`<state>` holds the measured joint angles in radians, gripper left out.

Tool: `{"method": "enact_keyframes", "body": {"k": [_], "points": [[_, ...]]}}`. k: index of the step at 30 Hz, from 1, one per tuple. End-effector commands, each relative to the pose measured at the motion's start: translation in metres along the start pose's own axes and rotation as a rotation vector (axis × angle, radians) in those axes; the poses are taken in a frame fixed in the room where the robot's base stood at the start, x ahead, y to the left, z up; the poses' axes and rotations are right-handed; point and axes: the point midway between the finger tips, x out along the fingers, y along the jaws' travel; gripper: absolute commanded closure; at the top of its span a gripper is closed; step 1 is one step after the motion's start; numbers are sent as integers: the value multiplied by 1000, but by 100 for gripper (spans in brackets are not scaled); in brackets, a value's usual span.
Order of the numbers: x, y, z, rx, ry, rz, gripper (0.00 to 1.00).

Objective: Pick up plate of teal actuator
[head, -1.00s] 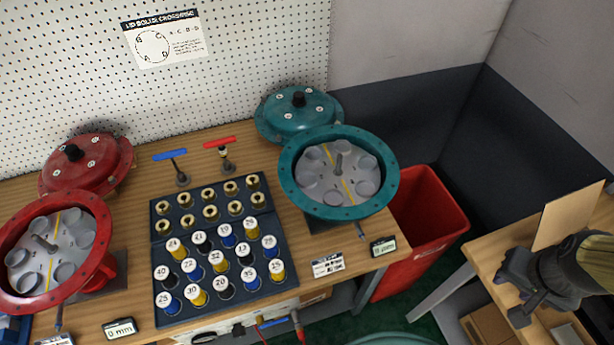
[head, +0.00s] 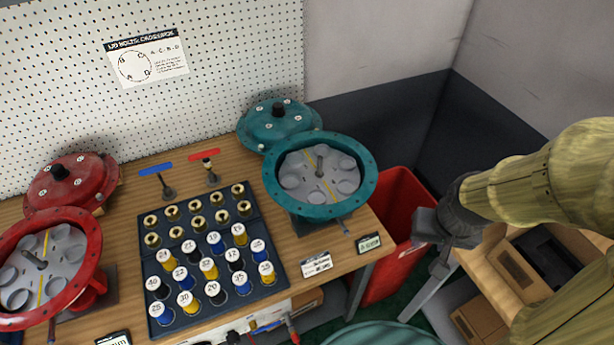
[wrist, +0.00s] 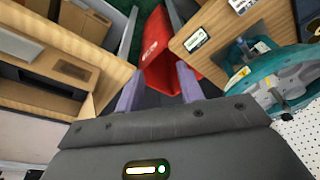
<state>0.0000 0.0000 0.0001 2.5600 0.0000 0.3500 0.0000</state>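The teal actuator's open round housing (head: 272,192) stands at the right end of the workbench. Inside its rim lies the grey plate (head: 305,168), with several round cups, a yellow stripe and a stem in the middle.
The teal lid (head: 275,130) sits just behind the housing. A dark tray (head: 265,222) of numbered springs and brass parts stands to its left, and a red actuator (head: 92,245) farther left. The red bin (head: 400,195) stands beyond the bench's right edge.

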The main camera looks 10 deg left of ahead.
Motion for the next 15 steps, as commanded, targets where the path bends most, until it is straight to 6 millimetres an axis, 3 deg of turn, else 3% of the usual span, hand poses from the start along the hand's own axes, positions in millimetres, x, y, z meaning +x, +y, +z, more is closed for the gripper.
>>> {"method": "enact_keyframes", "body": {"k": [10, 15], "points": [[0, -1, -2, 1, 0, 0, 62], [-6, -12, -25, 14, -14, -7, 62]]}}
